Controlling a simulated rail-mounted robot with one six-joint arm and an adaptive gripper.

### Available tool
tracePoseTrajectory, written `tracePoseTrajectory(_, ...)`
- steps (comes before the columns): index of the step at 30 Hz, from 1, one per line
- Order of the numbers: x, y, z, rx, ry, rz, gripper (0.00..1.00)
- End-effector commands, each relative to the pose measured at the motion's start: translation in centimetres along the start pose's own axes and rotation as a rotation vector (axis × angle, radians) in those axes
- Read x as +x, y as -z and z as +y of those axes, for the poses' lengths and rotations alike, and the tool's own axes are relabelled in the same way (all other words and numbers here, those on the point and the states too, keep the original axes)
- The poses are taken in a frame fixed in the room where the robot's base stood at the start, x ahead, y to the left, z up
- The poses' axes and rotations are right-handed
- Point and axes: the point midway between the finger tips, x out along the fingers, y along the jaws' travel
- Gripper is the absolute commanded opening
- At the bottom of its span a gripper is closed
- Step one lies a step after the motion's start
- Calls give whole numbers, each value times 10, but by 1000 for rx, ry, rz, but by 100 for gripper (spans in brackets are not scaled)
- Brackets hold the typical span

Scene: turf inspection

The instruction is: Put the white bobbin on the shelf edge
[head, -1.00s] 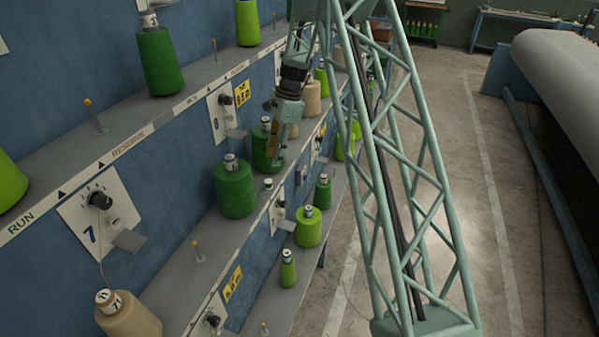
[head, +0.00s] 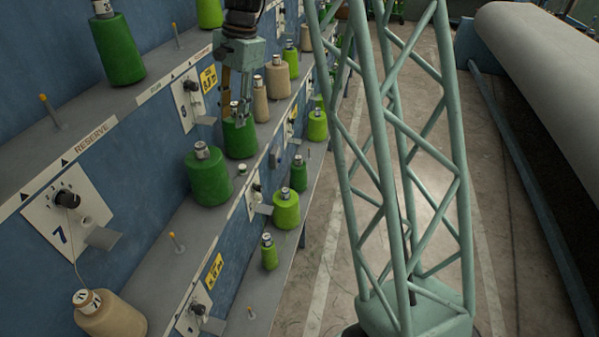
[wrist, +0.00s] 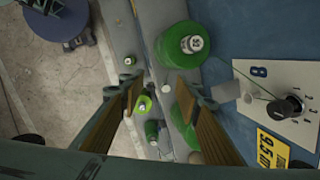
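A small white-topped piece (head: 242,169) stands at the lower shelf's edge beside two dark green cones. A small white round piece also shows in the wrist view (wrist: 166,88), near the shelf edge; I cannot tell for sure that either is the white bobbin. My gripper (head: 234,122) points down over the lower shelf, overlapping a dark green cone (head: 240,143) in the head view. In the wrist view my gripper (wrist: 160,95) has its two fingers wide apart with nothing held between them. The right finger hides part of the shelf.
The lower shelf (head: 160,258) carries green and beige cones and upright pegs. A dark green cone (wrist: 178,52) stands close to the fingers in the wrist view. Panels with knobs (head: 66,205) jut from the blue wall. The floor aisle lies to the right.

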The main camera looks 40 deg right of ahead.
Motion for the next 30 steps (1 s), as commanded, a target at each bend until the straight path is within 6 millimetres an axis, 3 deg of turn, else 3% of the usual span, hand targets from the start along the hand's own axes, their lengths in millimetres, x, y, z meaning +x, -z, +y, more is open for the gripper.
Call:
tracePoseTrajectory(15,-81,-70,50,-235,18,55,31)
tracePoseTrajectory(30,-139,-132,112,-461,28,110,31)
